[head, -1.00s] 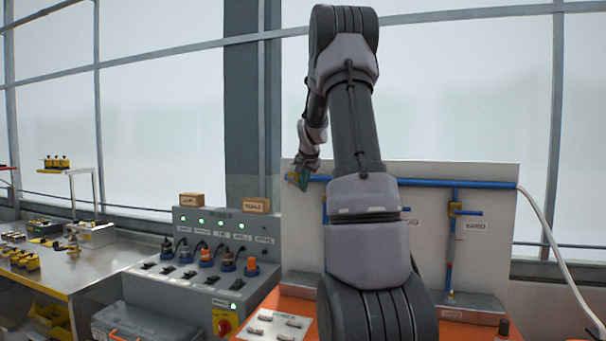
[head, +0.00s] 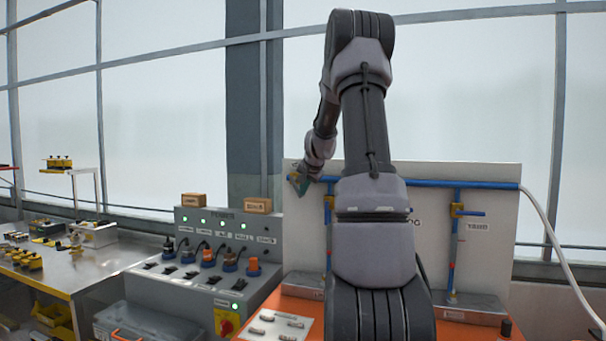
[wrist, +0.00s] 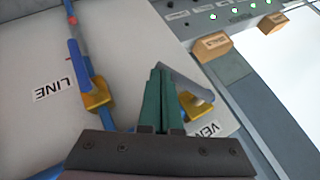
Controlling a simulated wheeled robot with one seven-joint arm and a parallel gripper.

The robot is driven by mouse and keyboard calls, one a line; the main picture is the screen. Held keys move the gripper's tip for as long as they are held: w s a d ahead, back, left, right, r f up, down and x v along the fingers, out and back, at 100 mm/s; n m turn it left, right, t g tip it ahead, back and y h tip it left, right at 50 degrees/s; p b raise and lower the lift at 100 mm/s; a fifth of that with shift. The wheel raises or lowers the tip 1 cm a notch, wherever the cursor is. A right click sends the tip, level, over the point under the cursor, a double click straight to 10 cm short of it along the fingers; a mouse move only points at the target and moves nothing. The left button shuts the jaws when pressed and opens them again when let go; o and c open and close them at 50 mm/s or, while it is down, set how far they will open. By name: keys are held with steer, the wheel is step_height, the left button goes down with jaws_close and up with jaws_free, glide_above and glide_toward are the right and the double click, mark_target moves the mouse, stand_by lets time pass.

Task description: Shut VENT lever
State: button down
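The VENT lever (wrist: 186,82) is a grey handle on a yellow valve body (wrist: 196,108), seen in the wrist view beside a partly covered VENT label (wrist: 207,131). The handle slants up and left from the valve. My gripper (wrist: 160,72) has its teal fingers together, just left of the handle; whether they touch it I cannot tell. I see nothing between the fingers. In the head view my gripper (head: 299,184) is at the left end of the blue pipe, and I cannot make out the VENT lever there.
A blue LINE lever (wrist: 78,62) is on the white panel, left of my gripper in the wrist view. Another blue-handled valve (head: 457,210) is at the panel's right. A grey control box (head: 222,228) with plugs and switches stands left, with two small boxes on top.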

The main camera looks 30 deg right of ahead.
steer(key=shift+w+a+f, duration=0.25)
steer(key=shift+w+f, duration=0.1)
steer(key=shift+f, duration=0.25)
steer(key=shift+r, duration=0.1)
steer(key=shift+r, duration=0.75)
steer(key=shift+s, duration=0.1)
